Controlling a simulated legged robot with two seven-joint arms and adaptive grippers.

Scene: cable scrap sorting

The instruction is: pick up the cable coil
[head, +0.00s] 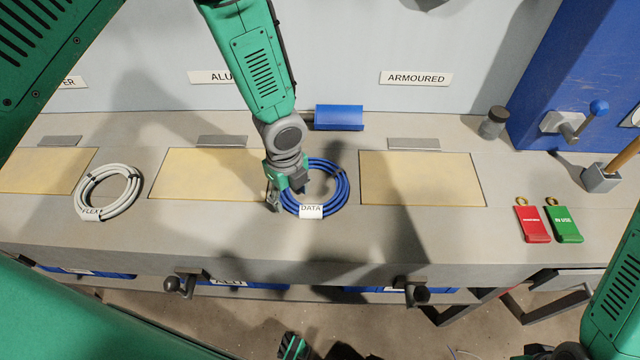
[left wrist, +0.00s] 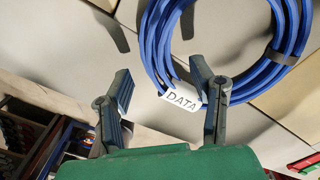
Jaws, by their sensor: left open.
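A blue cable coil (head: 342,188) with a white DATA tag (head: 311,211) lies flat on the grey bench, between two tan panels. My left gripper (head: 287,192) is at the coil's left edge, pointing down and open. In the left wrist view the blue coil (left wrist: 152,45) fills the upper right, and the open gripper (left wrist: 160,72) has its right finger overlapping the coil near the tag. The left finger is outside the ring. I cannot tell whether either finger touches the cable. A second, white coil (head: 80,200) tagged FLEX lies at the left.
Tan panels (head: 422,180) are set into the bench. A blue block (head: 339,117) stands behind the coil. A jar (head: 494,122), a red tag (head: 532,222) and a green tag (head: 564,224) are to the right. The bench front (head: 330,245) near the coil is clear.

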